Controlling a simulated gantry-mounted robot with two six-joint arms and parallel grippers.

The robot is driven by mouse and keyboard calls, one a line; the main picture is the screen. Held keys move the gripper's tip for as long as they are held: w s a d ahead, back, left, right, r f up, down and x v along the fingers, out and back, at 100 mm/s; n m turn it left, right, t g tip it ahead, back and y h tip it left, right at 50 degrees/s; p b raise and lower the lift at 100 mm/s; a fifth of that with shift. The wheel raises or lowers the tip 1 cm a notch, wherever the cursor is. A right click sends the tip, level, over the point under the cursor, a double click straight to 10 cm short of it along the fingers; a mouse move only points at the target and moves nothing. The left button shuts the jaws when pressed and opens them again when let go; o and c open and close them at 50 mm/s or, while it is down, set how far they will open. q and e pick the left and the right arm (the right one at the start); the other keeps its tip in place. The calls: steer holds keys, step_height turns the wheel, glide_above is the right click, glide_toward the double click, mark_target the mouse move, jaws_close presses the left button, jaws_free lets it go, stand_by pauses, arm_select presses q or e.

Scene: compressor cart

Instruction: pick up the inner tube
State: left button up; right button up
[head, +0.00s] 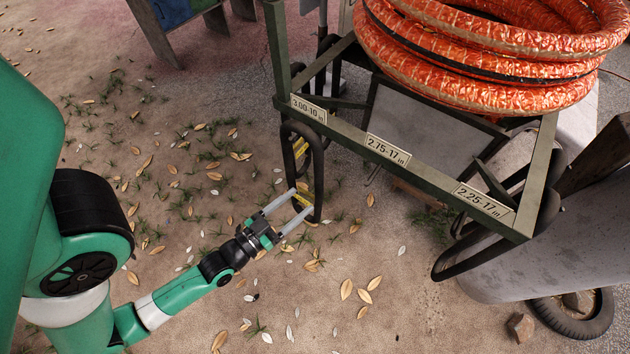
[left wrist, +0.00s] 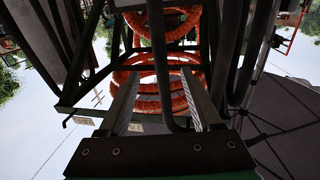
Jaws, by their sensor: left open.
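A black inner tube (head: 319,165) with yellow bands hangs in a long loop under the "3.00-10" label at the rack's left corner. My left gripper (head: 302,201) is at the lower end of this loop, its two pale fingers apart. A yellow band shows between or just behind the fingertips. In the left wrist view a dark tube (left wrist: 158,60) runs down between the open fingers; I cannot tell whether they touch it. Another black tube (head: 470,262) hangs at the rack's right end, below the "2.25-17" label. My right gripper is not in view.
The green metal rack (head: 350,133) stands over the tubes, with coiled orange hose (head: 480,75) on top. A grey cylinder (head: 550,240) stands at the right, near a tyre (head: 603,318) on the ground. The leaf-strewn ground left of the rack is open.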

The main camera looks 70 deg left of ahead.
mark_target(315, 189)
arm_select(q)
steer(key=b+x, duration=0.2)
steer(key=x, duration=0.4)
steer(key=w+a+b, duration=0.1)
steer(key=b, duration=0.1)
steer(key=shift+f+b, duration=0.35)
steer(key=shift+b, duration=0.05)
steer(key=x, duration=0.4)
steer(key=shift+r+b, duration=0.35)
steer(key=shift+r, duration=0.05)
steer(key=shift+s, duration=0.1)
steer(key=shift+c, duration=0.3)
jaws_close()
